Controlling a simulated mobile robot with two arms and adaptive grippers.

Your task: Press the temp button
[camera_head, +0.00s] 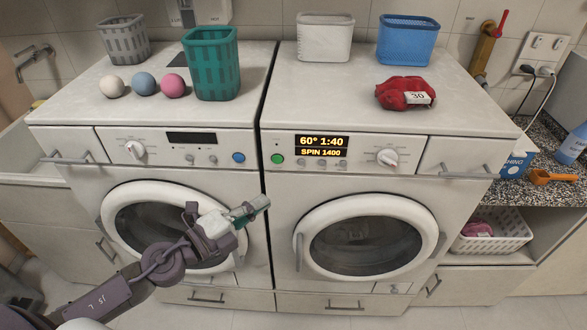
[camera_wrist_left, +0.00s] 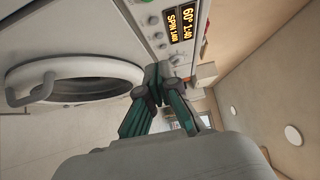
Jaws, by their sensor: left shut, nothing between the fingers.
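The right washing machine (camera_head: 400,180) has a lit display (camera_head: 321,146) reading "60° 1:40" and "SPIN 1400". Below the display sits a row of small grey buttons (camera_head: 319,163); their labels are too small to read, so I cannot tell which is temp. The display also shows in the left wrist view (camera_wrist_left: 183,24), with small buttons (camera_wrist_left: 158,34) beside it. My left gripper (camera_head: 263,202) is shut and empty, in front of the machines, below the control panel and left of the right machine's door. In the wrist view its fingertips (camera_wrist_left: 160,74) are near the panel's edge. My right gripper is not in view.
A green start-like button (camera_head: 277,159) lies left of the display and a white dial (camera_head: 387,157) right of it. The left machine's display (camera_head: 192,137) is dark. A red cloth bundle (camera_head: 404,93) tagged "30" lies on top. Space before the panel is clear.

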